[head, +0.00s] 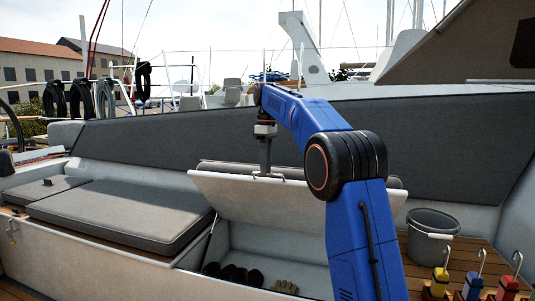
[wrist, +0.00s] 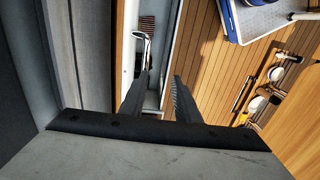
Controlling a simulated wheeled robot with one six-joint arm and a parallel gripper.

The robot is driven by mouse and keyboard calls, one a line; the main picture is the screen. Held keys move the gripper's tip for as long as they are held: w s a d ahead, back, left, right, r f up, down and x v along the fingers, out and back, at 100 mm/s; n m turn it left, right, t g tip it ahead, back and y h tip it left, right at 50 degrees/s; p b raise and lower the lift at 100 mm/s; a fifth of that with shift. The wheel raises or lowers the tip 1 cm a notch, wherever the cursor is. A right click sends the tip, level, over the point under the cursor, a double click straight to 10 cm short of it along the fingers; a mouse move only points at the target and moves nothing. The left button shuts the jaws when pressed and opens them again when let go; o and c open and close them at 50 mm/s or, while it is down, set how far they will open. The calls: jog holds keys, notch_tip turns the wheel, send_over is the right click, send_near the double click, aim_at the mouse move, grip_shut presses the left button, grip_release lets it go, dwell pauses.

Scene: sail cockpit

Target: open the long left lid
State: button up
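In the head view a long lid (head: 235,199) in the middle of the bench stands raised, its pale underside facing me and grey cushion showing along its top edge. My gripper (head: 266,168) points down at that top edge, beside a small metal handle (head: 281,177). In the wrist view my gripper (wrist: 160,82) has its two dark fingers apart, with nothing seen clearly between them. Whether a finger touches the lid is hidden. Another long cushioned lid (head: 120,212) to the left lies flat and shut.
Below the raised lid is an open locker (head: 300,245) with dark round items (head: 235,274) and tan gloves (head: 286,287). A grey bucket (head: 432,240) stands at the right. Yellow, blue and red hooked items (head: 472,287) stand at the front right. A grey backrest (head: 150,146) runs behind.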

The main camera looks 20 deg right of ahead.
jog(key=shift+w+d+r, duration=0.25)
jog(key=shift+w+r, duration=0.05)
jog(key=shift+r, duration=0.4)
jog(key=shift+w+d+r, duration=0.2)
jog(key=shift+w+r, duration=0.15)
jog(key=shift+r, duration=0.4)
jog(key=shift+w+d+r, duration=0.25)
jog(key=shift+w+r, duration=0.05)
jog(key=shift+r, duration=0.4)
jog(key=s+a+f+m+t, duration=0.1)
jog(key=s+f+m, duration=0.15)
jog(key=s, duration=0.95)
jog(key=s+a+f+m+t, duration=0.1)
jog(key=s+m+t, duration=0.15)
jog(key=s, duration=1.05)
jog(key=s+a+f+m+t, duration=0.1)
jog(key=s+f+m, duration=0.5)
jog(key=s+f, duration=1.8)
jog(key=shift+s+t+h, duration=0.3)
jog(key=shift+s+t, duration=0.25)
jog(key=shift+s, duration=0.3)
